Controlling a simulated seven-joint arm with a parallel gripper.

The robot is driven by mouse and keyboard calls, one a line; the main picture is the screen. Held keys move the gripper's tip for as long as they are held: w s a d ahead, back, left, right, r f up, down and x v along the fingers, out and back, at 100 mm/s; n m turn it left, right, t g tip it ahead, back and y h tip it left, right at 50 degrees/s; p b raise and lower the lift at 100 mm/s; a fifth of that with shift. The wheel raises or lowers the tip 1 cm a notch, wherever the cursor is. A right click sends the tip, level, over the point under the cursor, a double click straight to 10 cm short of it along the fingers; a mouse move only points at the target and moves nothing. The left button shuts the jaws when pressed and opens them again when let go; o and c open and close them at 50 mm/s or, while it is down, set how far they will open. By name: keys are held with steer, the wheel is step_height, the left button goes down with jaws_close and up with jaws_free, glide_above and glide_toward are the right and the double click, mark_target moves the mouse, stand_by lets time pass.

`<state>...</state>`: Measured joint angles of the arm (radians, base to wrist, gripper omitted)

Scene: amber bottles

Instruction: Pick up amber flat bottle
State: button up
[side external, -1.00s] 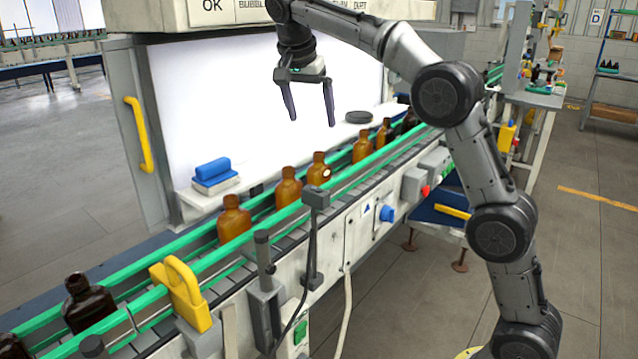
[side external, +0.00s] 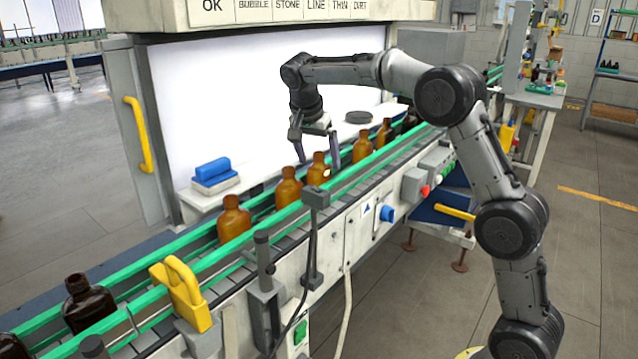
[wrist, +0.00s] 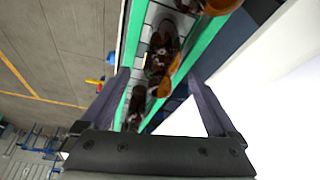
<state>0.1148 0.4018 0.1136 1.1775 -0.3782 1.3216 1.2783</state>
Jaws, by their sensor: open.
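Several amber bottles stand upright in a row on the conveyor between green rails. One amber bottle with a small pale spot (side external: 317,177) stands at the middle of the row. Other amber bottles are nearer (side external: 235,224) (side external: 288,190) and farther along (side external: 362,148). I cannot tell which is the flat one. My gripper (side external: 319,160) is open, pointing down, with its fingertips around the height of the spotted bottle's upper part in the side view. No bottle is visibly gripped. In the wrist view, brown bottles (wrist: 161,50) show beyond and between the open fingers (wrist: 157,73).
Green guide rails (side external: 213,258) run along both sides of the belt. A dark bottle (side external: 88,303) stands at the near left. A yellow bracket (side external: 183,292) and a black sensor post (side external: 315,197) rise along the near rail.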

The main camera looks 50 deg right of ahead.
steer(key=shift+x, duration=0.8)
steer(key=shift+c, duration=0.3)
jaws_close()
